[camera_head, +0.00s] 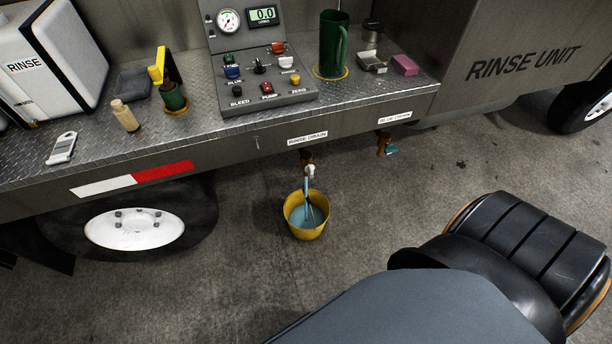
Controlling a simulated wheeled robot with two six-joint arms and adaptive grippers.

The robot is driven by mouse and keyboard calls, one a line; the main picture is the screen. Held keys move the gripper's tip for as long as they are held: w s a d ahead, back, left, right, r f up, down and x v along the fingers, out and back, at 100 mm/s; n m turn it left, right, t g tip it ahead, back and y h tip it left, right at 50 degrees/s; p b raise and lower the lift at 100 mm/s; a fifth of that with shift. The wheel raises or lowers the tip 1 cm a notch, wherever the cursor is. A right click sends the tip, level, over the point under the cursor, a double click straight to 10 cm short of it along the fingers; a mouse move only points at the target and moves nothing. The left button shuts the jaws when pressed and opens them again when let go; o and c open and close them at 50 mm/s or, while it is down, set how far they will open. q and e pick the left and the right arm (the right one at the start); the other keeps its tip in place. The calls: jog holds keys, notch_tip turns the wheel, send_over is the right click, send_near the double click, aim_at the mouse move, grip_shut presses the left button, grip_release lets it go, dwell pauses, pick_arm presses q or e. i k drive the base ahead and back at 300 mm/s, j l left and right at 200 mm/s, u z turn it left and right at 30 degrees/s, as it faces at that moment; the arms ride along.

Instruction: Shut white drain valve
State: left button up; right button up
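The white drain valve (310,170) hangs under the front edge of the metal deck, below the label "RINSE DRAIN" (307,139), on a brownish fitting (306,157). A yellow bucket (293,221) stands on the floor under it with light blue liquid (311,217) inside. A thin pale streak, apparently running liquid, reaches from the valve into the bucket. The handle is too small to read its angle. A second drain valve with a teal handle (391,149) is to the right under the label "BLUE DRAIN" (395,118). Neither of my grippers is in view.
The deck (215,120) carries a control panel (262,98), a green pitcher (331,45), a white rinse container (40,60) and small items. A wheel (135,228) is left of the bucket. Large dark parts cover the lower right. Floor around the bucket is clear.

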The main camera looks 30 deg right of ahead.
aim_at(310, 168)
jog(key=z, duration=1.05)
